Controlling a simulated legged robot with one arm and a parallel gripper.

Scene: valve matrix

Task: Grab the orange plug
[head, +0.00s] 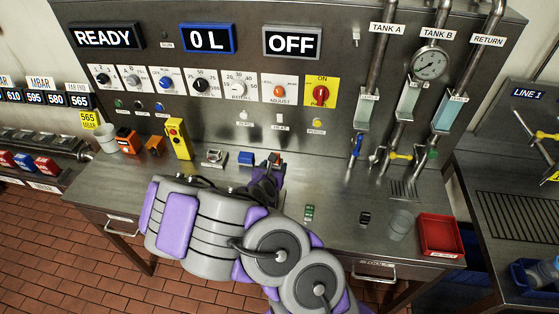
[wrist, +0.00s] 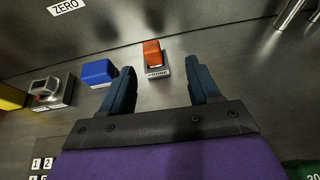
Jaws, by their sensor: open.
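An orange plug (wrist: 152,52) stands in a small grey labelled base (wrist: 157,70) on the steel bench in the wrist view. My gripper (wrist: 165,78) is open, with one dark finger on each side of the view. I see no contact. In the head view my gripper (head: 270,168) is low over the bench, and a small orange-brown part of the plug (head: 275,157) shows behind it. The rest is hidden by the gripper.
A blue block (head: 246,158) and a grey switch box (head: 214,157) stand left of the plug. A yellow box (head: 178,139) stands farther left. The control panel rises behind. A glass (head: 400,224) and a red tray (head: 439,236) are at right.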

